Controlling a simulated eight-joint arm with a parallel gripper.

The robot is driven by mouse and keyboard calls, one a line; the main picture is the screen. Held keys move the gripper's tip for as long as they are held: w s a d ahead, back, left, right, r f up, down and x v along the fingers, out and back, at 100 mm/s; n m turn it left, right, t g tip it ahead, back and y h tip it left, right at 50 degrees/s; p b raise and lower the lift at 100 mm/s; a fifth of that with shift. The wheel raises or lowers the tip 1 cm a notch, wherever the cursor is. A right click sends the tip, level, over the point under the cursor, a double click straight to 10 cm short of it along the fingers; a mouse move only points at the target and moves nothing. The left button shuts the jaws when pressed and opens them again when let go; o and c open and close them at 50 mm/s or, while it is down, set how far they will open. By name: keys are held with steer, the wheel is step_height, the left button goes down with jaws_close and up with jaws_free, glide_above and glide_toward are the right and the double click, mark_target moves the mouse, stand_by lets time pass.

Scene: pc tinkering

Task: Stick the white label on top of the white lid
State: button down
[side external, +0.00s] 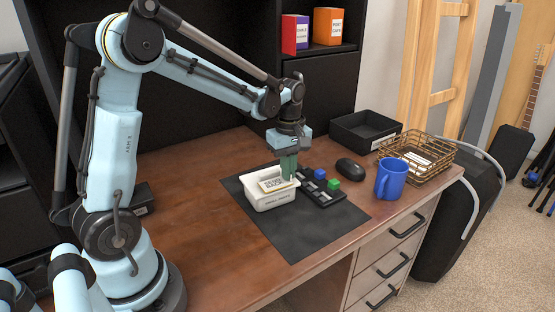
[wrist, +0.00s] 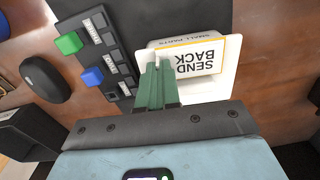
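The white label (wrist: 200,62), printed SEND BACK with a yellow border, lies over the white lid (wrist: 234,52) of a small box; in the side view the label (side external: 276,183) appears slightly tilted. The box (side external: 271,201) has small dark lettering on its front. My gripper (side external: 288,178) points down at the label's right end. In the wrist view its green fingers (wrist: 157,70) are close together with a thin white edge between the tips, shut on the label's edge. Whether the label's underside touches the lid is hidden.
The box stands on a dark mat (side external: 297,231). Right beside it is a black strip (side external: 321,189) with blue and green blocks. A black mouse (side external: 350,168), blue mug (side external: 391,178), wire basket (side external: 417,157) and black tray (side external: 364,132) stand farther right. The front mat is clear.

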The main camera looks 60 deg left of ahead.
steer(key=shift+f, duration=0.4)
stand_by(1.4)
steer(key=c, duration=1.3)
jaws_free()
step_height(320, 180, up, 12)
steer(key=shift+r, duration=0.1)
steer(key=s+d+f+m+t, duration=0.1)
steer(key=s+d+m+t, duration=0.1)
steer(key=m, duration=0.3)
steer(key=s+d+f+m+t, duration=0.2)
steer(key=s+d+m, duration=0.3)
steer(key=m, duration=0.1)
steer(key=s+d+f+m+t, duration=0.1)
steer(key=s+d+m+t, duration=0.2)
steer(key=m, duration=0.3)
steer(key=shift+s+d+f, duration=0.15)
steer(key=shift+s+f, duration=0.1)
steer(key=shift+f, duration=0.15)
